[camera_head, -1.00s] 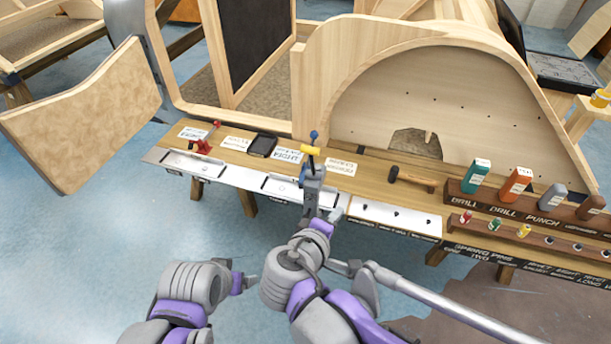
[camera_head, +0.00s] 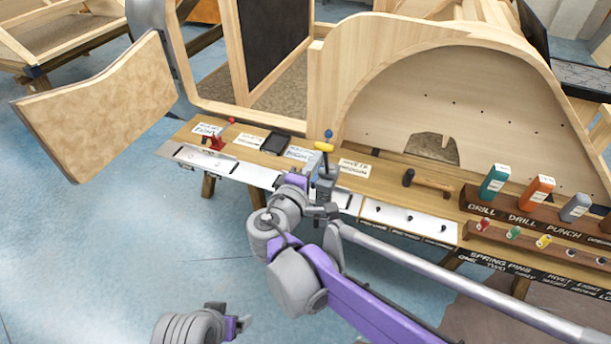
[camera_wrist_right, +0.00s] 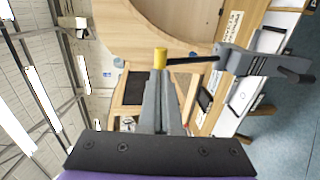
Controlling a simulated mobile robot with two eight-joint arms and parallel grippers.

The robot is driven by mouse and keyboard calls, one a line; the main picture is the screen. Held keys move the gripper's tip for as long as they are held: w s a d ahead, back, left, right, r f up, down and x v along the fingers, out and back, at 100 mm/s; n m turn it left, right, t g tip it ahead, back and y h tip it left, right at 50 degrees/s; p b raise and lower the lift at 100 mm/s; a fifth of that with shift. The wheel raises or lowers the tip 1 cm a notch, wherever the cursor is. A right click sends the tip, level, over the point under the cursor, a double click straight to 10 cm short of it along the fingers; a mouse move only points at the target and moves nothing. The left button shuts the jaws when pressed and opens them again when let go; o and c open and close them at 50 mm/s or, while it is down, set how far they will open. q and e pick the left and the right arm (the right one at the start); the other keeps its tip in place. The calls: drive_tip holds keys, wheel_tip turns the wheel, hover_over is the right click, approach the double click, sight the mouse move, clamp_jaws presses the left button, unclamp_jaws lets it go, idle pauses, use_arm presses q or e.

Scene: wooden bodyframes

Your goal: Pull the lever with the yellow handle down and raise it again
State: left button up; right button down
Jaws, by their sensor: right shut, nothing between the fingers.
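The yellow handle (camera_head: 324,147) sits at the top of its upright lever on the wooden bench, with a small blue knob just above it in the head view. In the right wrist view the yellow handle (camera_wrist_right: 160,58) is at the end of a black rod (camera_wrist_right: 192,59), which runs to a grey lever base (camera_wrist_right: 238,62). My right gripper (camera_head: 316,168) is close to the lever on the near side. Its shut fingers (camera_wrist_right: 162,80) point at the yellow handle and hold nothing. Whether they touch it I cannot tell.
A lever with a red handle (camera_head: 216,142) stands to the left on the bench. The wooden arched frame (camera_head: 350,75) rises behind the bench. The blue floor in front is clear.

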sight(321, 149)
drive_tip(key=shift+x, duration=1.25)
drive_tip(key=shift+w+d+r+p, duration=0.15)
drive_tip(key=shift+w+r+p, duration=0.1)
drive_tip(key=shift+w, duration=0.2)
drive_tip(key=shift+w+d+r+p, duration=0.15)
drive_tip(key=shift+w+r+p, duration=0.1)
drive_tip(key=shift+w, duration=0.15)
drive_tip(key=shift+s, duration=0.1)
drive_tip(key=shift+s, duration=0.1)
